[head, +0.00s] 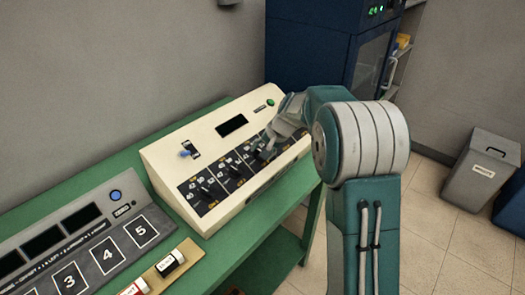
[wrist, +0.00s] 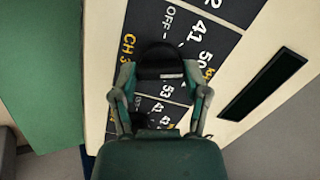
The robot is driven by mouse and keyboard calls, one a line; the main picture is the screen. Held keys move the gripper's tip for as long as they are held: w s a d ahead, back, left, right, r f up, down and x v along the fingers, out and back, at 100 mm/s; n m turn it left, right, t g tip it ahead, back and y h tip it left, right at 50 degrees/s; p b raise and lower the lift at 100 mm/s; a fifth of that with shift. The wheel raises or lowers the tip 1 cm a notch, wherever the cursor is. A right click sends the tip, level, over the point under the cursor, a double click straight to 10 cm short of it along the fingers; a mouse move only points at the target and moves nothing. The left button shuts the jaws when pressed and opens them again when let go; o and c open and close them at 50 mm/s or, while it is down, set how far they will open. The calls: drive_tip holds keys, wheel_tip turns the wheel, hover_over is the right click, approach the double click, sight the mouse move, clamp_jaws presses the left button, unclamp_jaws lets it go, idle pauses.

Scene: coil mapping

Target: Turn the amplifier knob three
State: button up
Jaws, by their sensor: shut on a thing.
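The amplifier (head: 168,158) is a cream sloped console with a row of black knobs on dark scale panels. In the wrist view, a black knob (wrist: 160,58) sits between my two fingers, beside the yellow label "CH 3" (wrist: 128,45). My gripper (wrist: 160,74) is shut on this knob, one finger on each side. A small pale mark shows on the knob's near edge. White scale numbers and "OFF" are printed around it. In the head view my gripper (head: 268,147) reaches down to the right part of the panel and partly hides the knob.
Other knobs (head: 203,191) stand in the same row to the left. A blue switch (head: 184,154) and a dark display (head: 231,125) are above them. A grey numbered console (head: 90,222) stands left on the green table (head: 226,258). A grey bin (head: 481,166) is at the far right.

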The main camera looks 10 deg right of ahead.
drive_tip(key=shift+s+f+m, duration=0.1)
drive_tip(key=shift+f+m, duration=0.1)
drive_tip(key=shift+m, duration=0.1)
drive_tip(key=o, duration=1.2)
drive_tip(key=shift+c, duration=0.2)
drive_tip(key=shift+r, duration=0.2)
drive_tip(key=shift+d+r, duration=0.15)
drive_tip(key=shift+r, duration=0.15)
drive_tip(key=v, duration=1.1)
